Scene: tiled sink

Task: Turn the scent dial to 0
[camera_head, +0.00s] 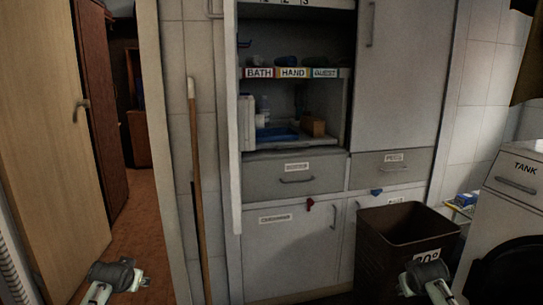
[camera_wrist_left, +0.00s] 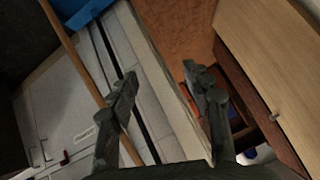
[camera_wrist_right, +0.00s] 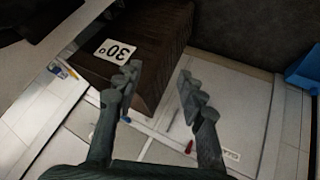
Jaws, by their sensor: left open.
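I cannot make out a scent dial in any view. My left gripper (camera_head: 115,276) is low at the left in the head view. In the left wrist view its two fingers (camera_wrist_left: 160,76) stand apart with nothing between them. My right gripper (camera_head: 427,276) is low at the right in the head view, in front of the brown bin. In the right wrist view its fingers (camera_wrist_right: 159,72) are spread and empty. Neither gripper touches anything that I can see.
A grey cabinet (camera_head: 270,180) with labelled shelves and drawers stands ahead. A brown bin (camera_head: 385,230) stands before it. A wooden pole (camera_head: 196,170) leans on the tiles. A white unit marked TANK (camera_head: 515,190) is at the right. An open doorway (camera_head: 130,210) is at the left.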

